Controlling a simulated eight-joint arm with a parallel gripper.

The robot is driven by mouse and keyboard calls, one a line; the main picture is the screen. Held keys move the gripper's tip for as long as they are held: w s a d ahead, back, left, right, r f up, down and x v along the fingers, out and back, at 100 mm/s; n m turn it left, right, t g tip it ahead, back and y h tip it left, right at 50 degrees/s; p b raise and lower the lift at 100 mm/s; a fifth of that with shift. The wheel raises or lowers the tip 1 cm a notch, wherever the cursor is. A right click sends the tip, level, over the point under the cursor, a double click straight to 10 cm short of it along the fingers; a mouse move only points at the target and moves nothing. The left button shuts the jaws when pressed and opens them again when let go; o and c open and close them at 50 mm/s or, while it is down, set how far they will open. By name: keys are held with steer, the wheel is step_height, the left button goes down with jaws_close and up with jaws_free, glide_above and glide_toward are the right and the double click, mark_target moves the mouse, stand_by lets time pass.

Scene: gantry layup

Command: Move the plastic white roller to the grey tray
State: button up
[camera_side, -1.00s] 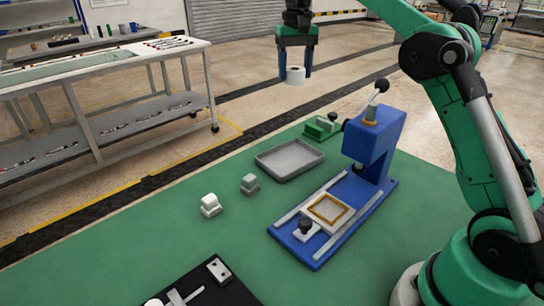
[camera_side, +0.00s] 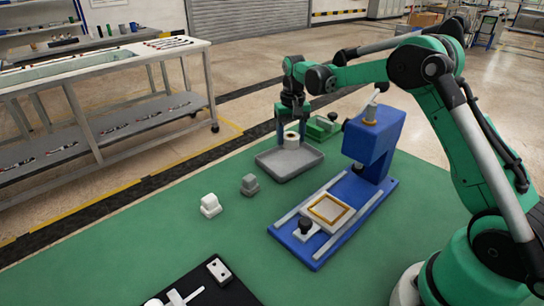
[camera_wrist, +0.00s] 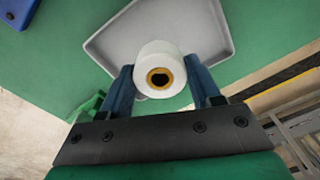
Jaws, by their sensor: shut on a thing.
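The white roller (camera_side: 291,140) is held between the two blue fingers of my gripper (camera_side: 293,141) in the side view. It lies at or just above the grey tray (camera_side: 284,168); I cannot tell whether it touches the tray floor. In the wrist view the roller (camera_wrist: 160,70) shows its end with a tan core and dark hole. A finger of my gripper (camera_wrist: 160,90) stands on each side of it. The grey tray (camera_wrist: 112,45) is behind the roller in that view, with part of its floor hidden.
A blue press (camera_side: 372,150) stands right of the tray. A green fixture (camera_side: 322,128) is just behind the tray. A grey block (camera_side: 249,185) and a white block (camera_side: 210,206) sit to the front left. The green table (camera_side: 130,245) is clear at the left.

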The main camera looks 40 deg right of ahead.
mark_target(290, 161)
steer(key=shift+f, duration=2.2)
steer(key=o, duration=1.3)
steer(key=shift+f, duration=0.15)
